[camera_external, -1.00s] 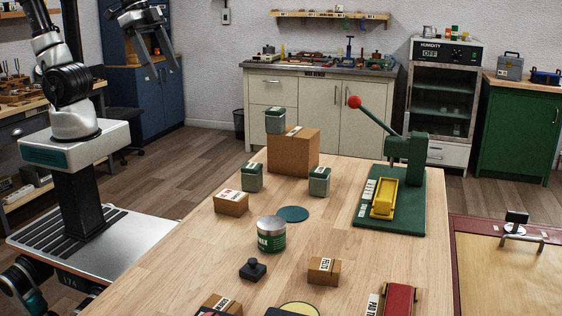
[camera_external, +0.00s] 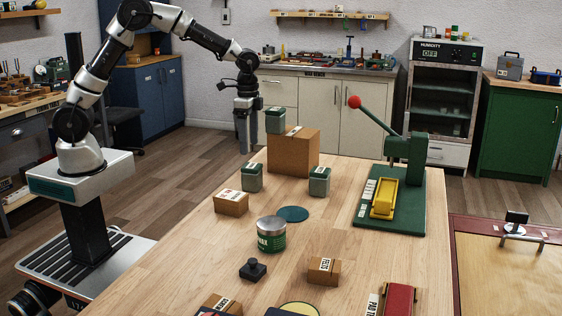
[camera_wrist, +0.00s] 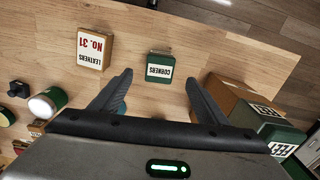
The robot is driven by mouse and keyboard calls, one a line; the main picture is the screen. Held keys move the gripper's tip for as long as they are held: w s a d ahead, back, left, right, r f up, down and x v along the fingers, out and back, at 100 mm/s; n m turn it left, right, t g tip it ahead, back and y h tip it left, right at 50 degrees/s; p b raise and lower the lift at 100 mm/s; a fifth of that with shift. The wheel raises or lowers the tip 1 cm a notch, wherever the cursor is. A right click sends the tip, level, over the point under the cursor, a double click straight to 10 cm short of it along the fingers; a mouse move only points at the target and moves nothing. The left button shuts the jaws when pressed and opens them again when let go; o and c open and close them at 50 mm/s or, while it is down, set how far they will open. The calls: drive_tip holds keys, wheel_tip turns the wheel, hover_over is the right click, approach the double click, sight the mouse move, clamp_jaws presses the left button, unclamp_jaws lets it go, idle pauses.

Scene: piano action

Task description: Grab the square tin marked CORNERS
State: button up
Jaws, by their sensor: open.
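The square green tin marked CORNERS (camera_wrist: 158,68) stands on the wooden table, with its white label facing up in the wrist view. In the external view it matches the left green tin (camera_external: 252,179), behind the box with red lettering. My gripper (camera_external: 244,147) hangs fingers down above the table's left edge, higher than this tin and behind it. In the wrist view my open gripper (camera_wrist: 158,82) has its fingers on either side of the tin in the picture, with nothing held. The tin is apart from the fingers.
A cardboard box (camera_external: 292,155) bears another green tin (camera_external: 275,122) close beside my gripper. A third green tin (camera_external: 320,184) stands to the right. The LEATHERS box (camera_wrist: 92,48) is near the CORNERS tin. A green lever press (camera_external: 405,200) stands at right.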

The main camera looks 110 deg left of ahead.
sight(250, 165)
wheel_tip(250, 165, down, 8)
drive_tip(key=shift+f+b, duration=0.1)
drive_tip(key=shift+b, duration=0.35)
drive_tip(key=f, duration=0.5)
drive_tip(key=shift+w+f+b, duration=0.1)
drive_tip(key=shift+w+b, duration=0.25)
drive_tip(key=shift+b, duration=0.05)
drive_tip(key=c, duration=1.3)
